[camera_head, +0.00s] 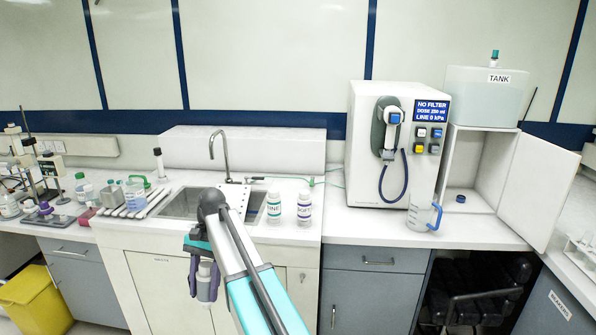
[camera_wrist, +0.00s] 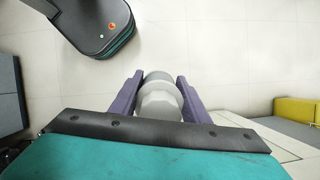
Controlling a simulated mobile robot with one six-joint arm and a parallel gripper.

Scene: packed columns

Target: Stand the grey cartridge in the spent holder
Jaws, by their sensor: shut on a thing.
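My gripper (camera_head: 204,282) hangs in front of the sink counter, below the worktop's edge, with purple fingers. It is shut on the pale grey cartridge (camera_head: 205,268), a short rounded cylinder. In the wrist view the cartridge (camera_wrist: 160,103) lies between the two fingers of my gripper (camera_wrist: 159,80), above the floor. The fingers hide part of its sides. I cannot tell which thing is the spent holder. A small dark blue ring (camera_head: 460,199) lies on the floor of the open white cabinet (camera_head: 487,208) at right.
A white dispenser (camera_head: 361,110) reads "NO FILTER". A clear jug (camera_head: 420,214) with a blue handle stands before it. Two labelled bottles, one (camera_head: 274,207) left and one (camera_head: 304,209) right, stand beside the sink (camera_head: 185,206). The cabinet door (camera_head: 540,188) is open. A yellow bin (camera_head: 35,300) stands low left.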

